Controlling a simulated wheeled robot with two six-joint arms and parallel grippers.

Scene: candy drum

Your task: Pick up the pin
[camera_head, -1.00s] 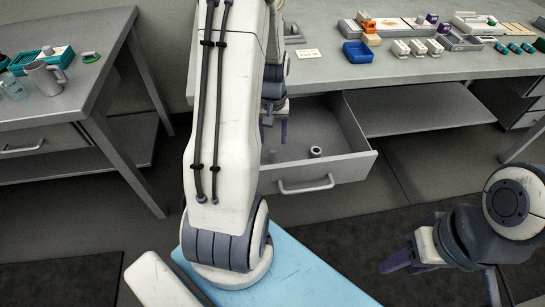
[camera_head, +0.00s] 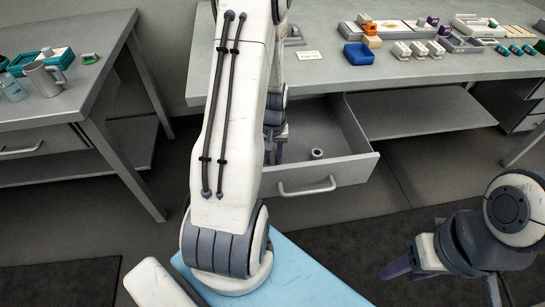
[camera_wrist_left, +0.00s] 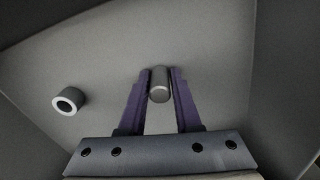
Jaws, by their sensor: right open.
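The pin (camera_wrist_left: 159,84), a small dark grey cylinder, is between the fingertips of my left gripper (camera_wrist_left: 160,78) in the left wrist view. The fingers lie close along both of its sides; I cannot tell whether they press on it. In the head view my left gripper (camera_head: 275,150) reaches down into the open drawer (camera_head: 335,168), partly behind my own arm, and I cannot make out the pin there. My right gripper (camera_head: 400,265) is open and empty at the lower right, away from the drawer.
A short hollow grey ring (camera_head: 317,153) stands in the drawer, to the left of the pin in the left wrist view (camera_wrist_left: 70,100). The drawer's walls surround my left gripper. The worktop (camera_head: 330,75) above carries a blue bin (camera_head: 358,53) and several small parts.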

